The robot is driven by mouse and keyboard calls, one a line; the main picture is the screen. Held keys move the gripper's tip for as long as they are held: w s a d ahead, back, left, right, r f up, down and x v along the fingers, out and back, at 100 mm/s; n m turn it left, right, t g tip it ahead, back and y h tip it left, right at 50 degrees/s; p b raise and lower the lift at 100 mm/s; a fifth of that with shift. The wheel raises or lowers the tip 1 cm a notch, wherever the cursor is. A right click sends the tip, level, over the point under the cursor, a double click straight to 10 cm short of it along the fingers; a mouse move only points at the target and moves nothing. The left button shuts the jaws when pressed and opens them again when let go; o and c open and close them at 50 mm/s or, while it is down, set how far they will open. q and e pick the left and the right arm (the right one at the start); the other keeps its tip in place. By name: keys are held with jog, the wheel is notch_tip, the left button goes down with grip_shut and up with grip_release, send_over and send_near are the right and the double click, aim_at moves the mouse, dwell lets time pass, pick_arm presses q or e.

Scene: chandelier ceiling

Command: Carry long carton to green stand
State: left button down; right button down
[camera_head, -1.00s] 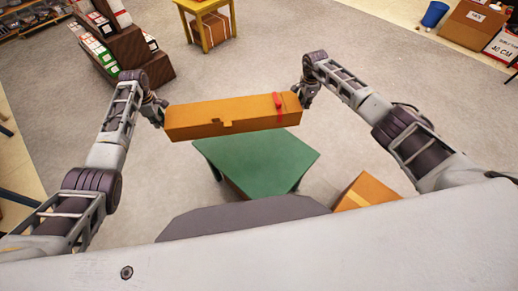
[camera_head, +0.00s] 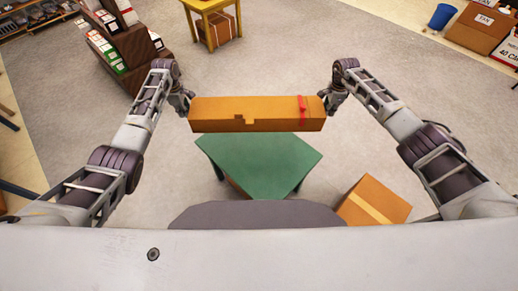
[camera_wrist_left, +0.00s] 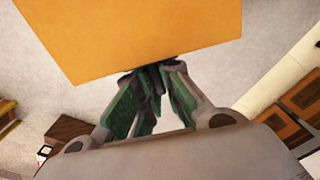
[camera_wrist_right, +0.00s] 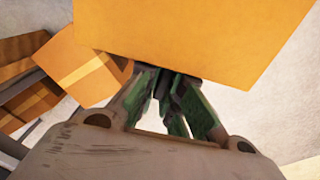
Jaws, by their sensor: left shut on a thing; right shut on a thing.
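The long carton (camera_head: 270,115) is orange-brown with a red strip near its right end. It is held level between my two grippers, above and just beyond the green stand (camera_head: 262,160). My left gripper (camera_head: 187,103) is shut on its left end, and the carton (camera_wrist_left: 150,35) fills the top of the left wrist view above the fingers (camera_wrist_left: 155,75). My right gripper (camera_head: 327,101) is shut on its right end; the right wrist view shows the carton (camera_wrist_right: 200,35) over the fingers (camera_wrist_right: 165,80). The green top looks bare; its far edge is close to the carton's lower edge in the picture.
A taped cardboard box (camera_head: 372,203) lies on the floor right of the stand. A yellow table (camera_head: 208,8) with a box under it and a brown stepped shelf (camera_head: 130,45) stand farther back. A blue bin (camera_head: 440,17) is at the far right. Grey floor around is open.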

pick_arm(q)
jog(key=shift+f, duration=0.1)
pick_arm(e)
jog(key=shift+f, duration=0.1)
